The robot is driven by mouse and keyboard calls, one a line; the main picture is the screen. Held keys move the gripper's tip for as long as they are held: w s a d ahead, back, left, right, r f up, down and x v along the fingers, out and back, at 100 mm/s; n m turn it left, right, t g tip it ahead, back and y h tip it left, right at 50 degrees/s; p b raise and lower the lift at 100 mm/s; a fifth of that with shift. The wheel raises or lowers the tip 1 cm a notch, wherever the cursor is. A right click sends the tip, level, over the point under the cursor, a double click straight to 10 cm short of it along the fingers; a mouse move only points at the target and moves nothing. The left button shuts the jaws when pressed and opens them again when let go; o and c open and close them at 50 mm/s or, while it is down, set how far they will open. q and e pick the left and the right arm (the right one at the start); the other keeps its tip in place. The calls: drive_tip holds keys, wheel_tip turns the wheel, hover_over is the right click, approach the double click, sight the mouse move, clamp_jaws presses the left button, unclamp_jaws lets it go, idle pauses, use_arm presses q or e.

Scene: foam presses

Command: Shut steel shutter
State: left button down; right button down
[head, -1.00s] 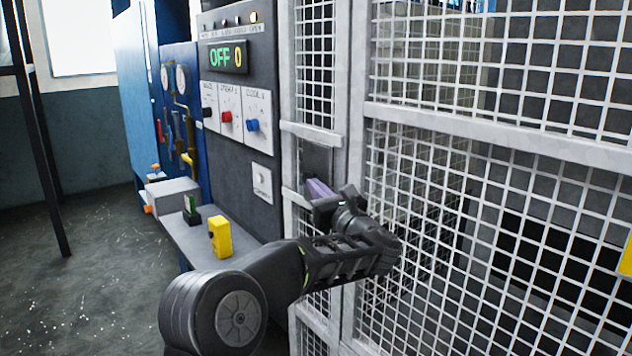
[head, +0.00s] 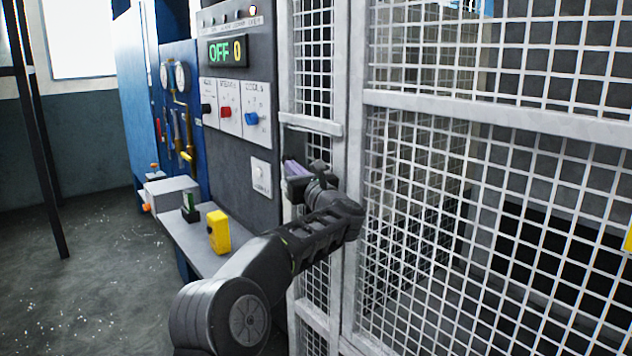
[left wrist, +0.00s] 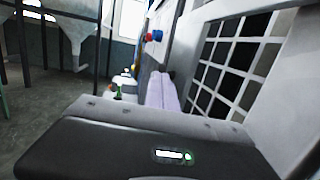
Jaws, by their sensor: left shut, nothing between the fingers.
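My left gripper (head: 294,168) is shut, with its lilac fingers together and nothing seen between them. It is at a small framed gap in the narrow mesh panel, just below a pale crossbar. My gripper and wrist hide the lower part of the gap. In the left wrist view the lilac fingers (left wrist: 162,92) point ahead beside the white mesh frame. My right gripper is not in view.
A grey control panel (head: 235,110) with an OFF display and coloured knobs stands left of the mesh. A shelf below it holds a yellow device (head: 218,232). A large mesh guard (head: 500,200) closes the right side. The floor at left is mostly clear.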

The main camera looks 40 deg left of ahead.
use_arm(q)
drive_tip(key=shift+s+a+r, duration=0.15)
drive_tip(key=shift+r, duration=0.2)
drive_tip(key=b+v, duration=0.3)
drive_tip(key=v, duration=0.5)
drive_tip(key=shift+f+b, duration=0.3)
drive_tip(key=shift+f, duration=0.1)
